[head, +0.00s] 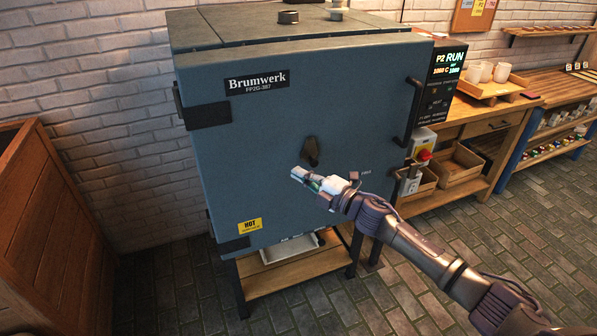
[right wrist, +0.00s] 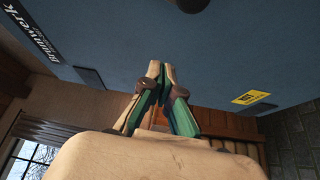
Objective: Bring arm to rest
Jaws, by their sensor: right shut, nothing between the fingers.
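My right arm reaches in from the lower right of the head view. Its gripper (head: 298,174) is in front of the blue-grey kiln door (head: 280,130), a little below the dark knob (head: 311,152). In the right wrist view my right gripper (right wrist: 162,68) has its green-and-tan fingers brought together at the tips, with nothing between them. The kiln door fills the upper part of that view. I cannot tell the exact gap between fingertips and door. My left gripper is in neither view.
The kiln's control box (head: 438,92) reads P2 RUN, and a yellow HOT label (head: 250,226) is on the door. A wooden cabinet (head: 50,230) stands at left. A workbench (head: 490,118) with a tray of cups stands at right. The brick floor (head: 385,305) in front is clear.

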